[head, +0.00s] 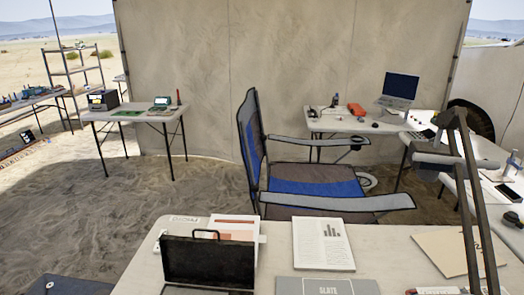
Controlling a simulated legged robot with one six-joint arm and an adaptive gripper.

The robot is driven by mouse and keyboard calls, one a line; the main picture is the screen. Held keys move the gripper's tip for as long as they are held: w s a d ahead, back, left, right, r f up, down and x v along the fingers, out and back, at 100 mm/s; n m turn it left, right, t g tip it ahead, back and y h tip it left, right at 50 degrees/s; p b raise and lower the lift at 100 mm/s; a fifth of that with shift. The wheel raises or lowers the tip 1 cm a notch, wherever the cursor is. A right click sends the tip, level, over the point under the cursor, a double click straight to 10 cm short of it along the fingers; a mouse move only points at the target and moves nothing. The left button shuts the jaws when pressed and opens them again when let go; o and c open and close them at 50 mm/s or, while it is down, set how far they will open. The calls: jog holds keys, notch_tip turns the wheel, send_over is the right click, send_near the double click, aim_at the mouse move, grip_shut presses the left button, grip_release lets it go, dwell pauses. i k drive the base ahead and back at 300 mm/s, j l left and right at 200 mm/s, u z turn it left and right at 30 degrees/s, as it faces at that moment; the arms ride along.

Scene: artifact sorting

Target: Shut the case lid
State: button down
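A black case (208,291) sits on the near table at the bottom of the head view, left of the middle. Its lid (208,262) stands raised and nearly upright, with a handle (206,234) at the top edge. Only a strip of the case's lower part shows; the rest is cut off by the bottom of the picture. My gripper is not visible.
Papers (233,226), a report sheet (323,243) and a grey "SLATE" folder (327,287) lie close behind and right of the case. A dark jointed stand (466,200), possibly a lamp, rises at right. A blue folding chair (315,180) stands beyond the table.

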aim_at(218, 263)
jog(key=k+j, duration=0.15)
jog(key=j, duration=0.2)
jog(key=k+j, duration=0.1)
jog(key=j, duration=0.25)
jog(key=k+j, duration=0.15)
jog(key=j, duration=0.2)
jog(key=i+j, duration=0.1)
jog(key=j, duration=0.3)
jog(key=i+j, duration=0.1)
jog(key=j, duration=0.35)
